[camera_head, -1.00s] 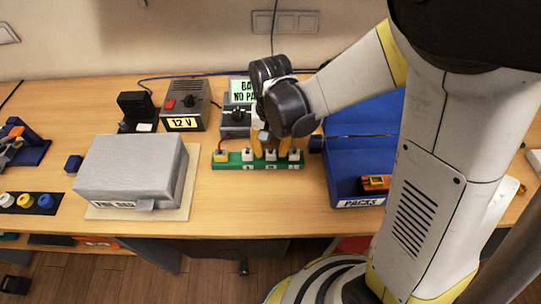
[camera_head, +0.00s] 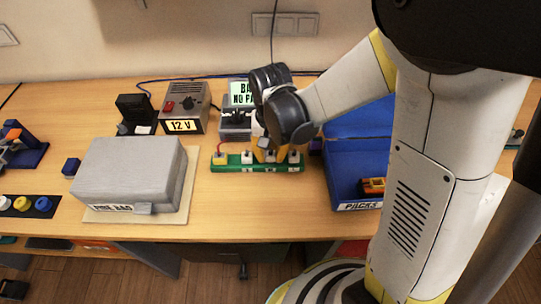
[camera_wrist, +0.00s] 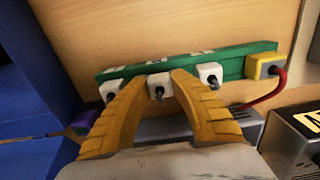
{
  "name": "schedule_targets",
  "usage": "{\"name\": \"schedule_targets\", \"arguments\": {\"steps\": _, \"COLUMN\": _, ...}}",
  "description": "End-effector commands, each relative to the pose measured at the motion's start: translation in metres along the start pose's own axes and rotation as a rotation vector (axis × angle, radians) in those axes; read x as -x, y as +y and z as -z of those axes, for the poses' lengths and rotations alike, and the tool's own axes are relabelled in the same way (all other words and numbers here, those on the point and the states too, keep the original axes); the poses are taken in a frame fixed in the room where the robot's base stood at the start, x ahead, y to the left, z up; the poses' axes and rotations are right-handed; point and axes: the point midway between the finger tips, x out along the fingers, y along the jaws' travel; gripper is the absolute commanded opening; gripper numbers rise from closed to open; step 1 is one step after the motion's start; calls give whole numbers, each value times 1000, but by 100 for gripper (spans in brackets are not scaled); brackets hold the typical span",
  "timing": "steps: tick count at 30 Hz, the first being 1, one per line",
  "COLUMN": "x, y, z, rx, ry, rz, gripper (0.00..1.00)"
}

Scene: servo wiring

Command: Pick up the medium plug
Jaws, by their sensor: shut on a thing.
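A green rail (camera_head: 232,168) lies on the table and carries a row of small plugs. A yellow plug (camera_head: 220,158) with a red wire sits at its left end, and white plugs stand along the rest. My gripper (camera_head: 265,155) is down at the rail from above. In the wrist view, its yellow fingers (camera_wrist: 160,80) are closed around the middle white plug (camera_wrist: 158,88), which is still at the rail. Another white plug (camera_wrist: 210,74) stands just outside one finger, and a third (camera_wrist: 110,90) outside the other. I cannot tell the plug sizes apart.
A grey box (camera_head: 125,170) stands left of the rail, and a blue crate (camera_head: 340,160) stands close to its right. A 12 V supply (camera_head: 186,110) and a grey device with a green label (camera_head: 240,95) stand behind. Clear table lies in front of the rail.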

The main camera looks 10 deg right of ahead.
Motion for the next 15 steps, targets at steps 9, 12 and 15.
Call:
{"name": "schedule_targets", "arguments": {"steps": 9, "x": 50, "y": 20, "z": -10, "rx": -5, "ry": 0, "rz": 0, "gripper": 4}}
{"name": "schedule_targets", "arguments": {"steps": 12, "x": 63, "y": 39, "z": -20, "rx": -5, "ry": 0, "rz": 0, "gripper": 4}}
{"name": "schedule_targets", "arguments": {"steps": 15, "x": 75, "y": 57, "z": -29, "rx": -4, "ry": 0, "rz": 0, "gripper": 4}}
